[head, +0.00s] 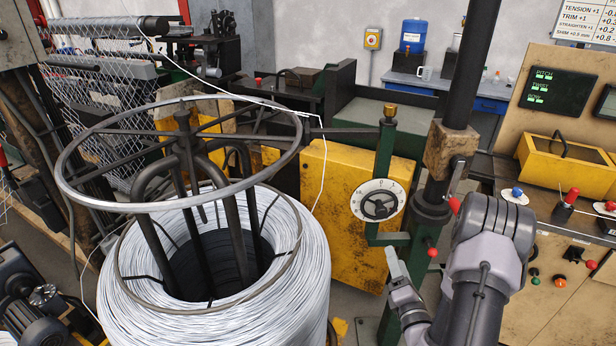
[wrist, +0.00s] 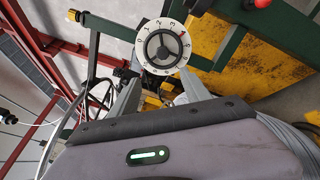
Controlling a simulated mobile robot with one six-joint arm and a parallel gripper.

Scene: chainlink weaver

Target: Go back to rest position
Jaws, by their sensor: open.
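My gripper (head: 396,272) is in the lower middle of the head view, at the end of my grey arm. It is below the white numbered dial (head: 378,201) on the green post and apart from it in the picture. In the wrist view the two fingers (wrist: 158,88) stand apart with nothing between them. The dial shows just beyond them in that view (wrist: 163,47). In the head view one finger shows clearly; the other is hard to make out.
A large coil of white wire (head: 215,300) stands at left under a metal ring (head: 70,195). A dark vertical pole (head: 468,75) and red-tipped levers (head: 432,250) are close to my arm. A control panel (head: 565,250) with knobs and buttons is at right. A yellow cabinet (head: 335,235) is behind the dial.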

